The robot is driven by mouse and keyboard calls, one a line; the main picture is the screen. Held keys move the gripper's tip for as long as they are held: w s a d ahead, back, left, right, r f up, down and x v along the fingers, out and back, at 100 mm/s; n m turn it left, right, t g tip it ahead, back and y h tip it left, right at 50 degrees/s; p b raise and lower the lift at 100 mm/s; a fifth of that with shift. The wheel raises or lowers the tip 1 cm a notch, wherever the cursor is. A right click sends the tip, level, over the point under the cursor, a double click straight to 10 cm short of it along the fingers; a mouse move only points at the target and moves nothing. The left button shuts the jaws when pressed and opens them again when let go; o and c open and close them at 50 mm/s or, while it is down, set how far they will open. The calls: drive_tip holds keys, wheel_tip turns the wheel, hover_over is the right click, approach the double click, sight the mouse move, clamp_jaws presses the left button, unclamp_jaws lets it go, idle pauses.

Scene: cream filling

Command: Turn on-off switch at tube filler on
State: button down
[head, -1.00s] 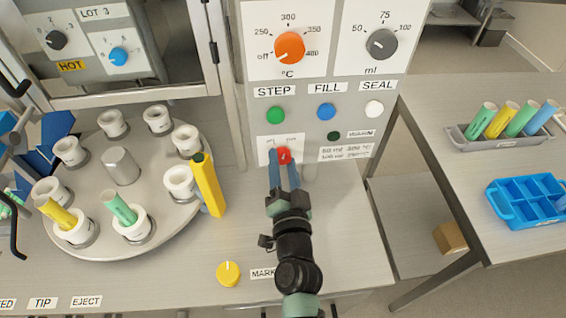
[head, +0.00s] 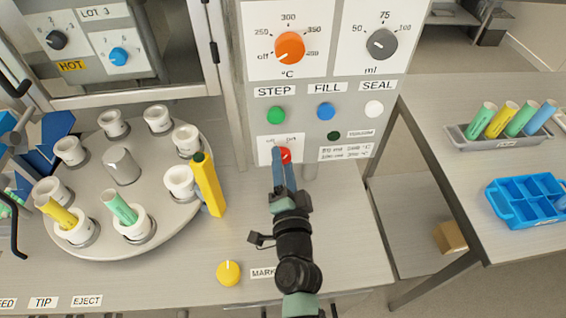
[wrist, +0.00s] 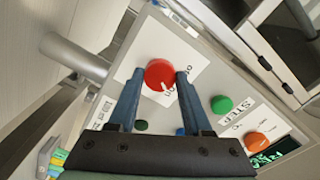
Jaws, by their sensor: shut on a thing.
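The tube filler's on-off switch is a red round knob (head: 285,155) on a white label low on the grey panel (head: 352,105). In the wrist view the red knob (wrist: 162,74) sits between my two blue fingers, with a white mark on its face and "on" lettering beside it. My gripper (head: 280,157) reaches up to the panel and is shut on the red knob; it also shows in the wrist view (wrist: 160,82). In the head view the fingers cover part of the knob and its label.
Above the switch are a green STEP button (head: 276,115), a blue FILL button (head: 326,111) and a white SEAL button (head: 374,109). A turntable (head: 165,221) with cups and tubes stands left, beside a yellow bar (head: 208,186). A yellow knob (head: 228,273) lies in front.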

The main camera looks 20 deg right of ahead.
drive_tip(key=shift+c, duration=1.7)
unclamp_jaws()
drive_tip(key=shift+s, duration=0.1)
drive_tip(key=b+v, duration=0.2)
drive_tip(key=v, duration=1)
drive_tip(key=shift+s, duration=0.4)
drive_tip(key=shift+a, duration=0.1)
